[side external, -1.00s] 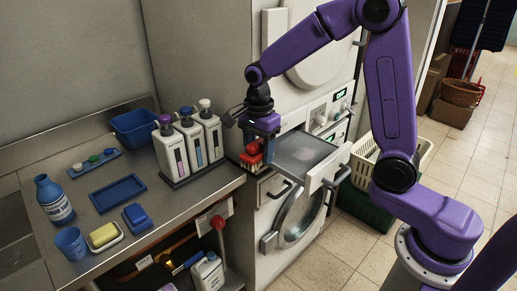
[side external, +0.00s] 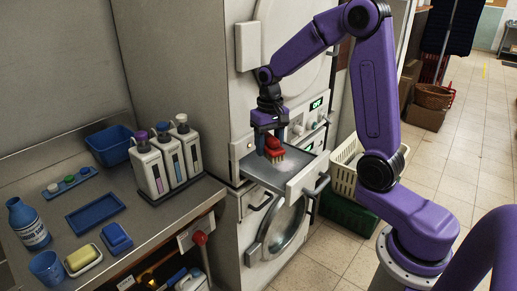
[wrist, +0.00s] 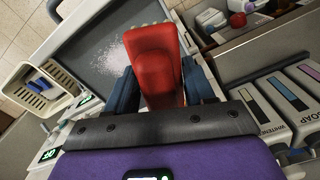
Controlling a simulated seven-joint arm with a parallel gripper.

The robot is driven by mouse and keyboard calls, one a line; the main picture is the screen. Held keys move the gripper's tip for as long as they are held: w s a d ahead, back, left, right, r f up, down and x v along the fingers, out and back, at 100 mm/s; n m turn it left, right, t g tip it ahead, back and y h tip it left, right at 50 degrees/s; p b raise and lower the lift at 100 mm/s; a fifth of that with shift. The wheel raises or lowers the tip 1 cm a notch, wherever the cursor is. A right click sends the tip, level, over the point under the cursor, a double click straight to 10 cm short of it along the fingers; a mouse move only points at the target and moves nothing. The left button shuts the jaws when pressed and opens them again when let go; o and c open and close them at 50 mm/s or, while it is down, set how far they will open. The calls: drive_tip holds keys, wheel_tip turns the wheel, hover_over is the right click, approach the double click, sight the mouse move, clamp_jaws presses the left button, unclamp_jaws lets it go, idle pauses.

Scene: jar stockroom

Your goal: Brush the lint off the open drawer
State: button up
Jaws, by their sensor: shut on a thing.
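The open drawer (side external: 256,174) sticks out from the white machine, with a flat grey inside. White lint (wrist: 113,51) lies as a speckled patch on the drawer floor, which fills the top of the wrist view (wrist: 140,12). My gripper (side external: 269,137) is shut on a red brush (side external: 273,144) and holds it over the drawer, with the pale bristles pointing down. In the wrist view the red brush (wrist: 155,65) sits between the two blue fingers, beside the lint patch. I cannot tell whether the bristles touch the drawer floor.
A cream basket (side external: 343,172) stands right of the drawer. A round door (side external: 282,232) sits below it.

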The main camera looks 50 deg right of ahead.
sight(277, 169)
drive_tip(key=shift+s+d+f+n, duration=0.2)
drive_tip(key=shift+d+f+n, duration=0.6)
drive_tip(key=shift+f, duration=0.35)
drive_tip(key=shift+s+d+f+n, duration=0.2)
drive_tip(key=shift+d+f+n, duration=0.55)
drive_tip(key=shift+f, duration=0.45)
drive_tip(key=shift+s+d+f+n, duration=0.2)
drive_tip(key=shift+d+f+n, duration=0.45)
drive_tip(key=shift+f+n, duration=0.4)
drive_tip(key=shift+d+f, duration=0.55)
drive_tip(key=shift+f, duration=0.2)
drive_tip(key=shift+c, duration=0.8)
drive_tip(key=shift+d, duration=4.85)
drive_tip(key=shift+a, duration=5.5)
drive_tip(key=shift+w+d, duration=0.1)
drive_tip(key=shift+w, duration=0.4)
drive_tip(key=shift+w+d, duration=0.15)
drive_tip(key=shift+d, duration=5.1)
drive_tip(key=shift+a, duration=5.15)
drive_tip(key=shift+a+r, duration=0.15)
wheel_tip(277, 169, up, 8)
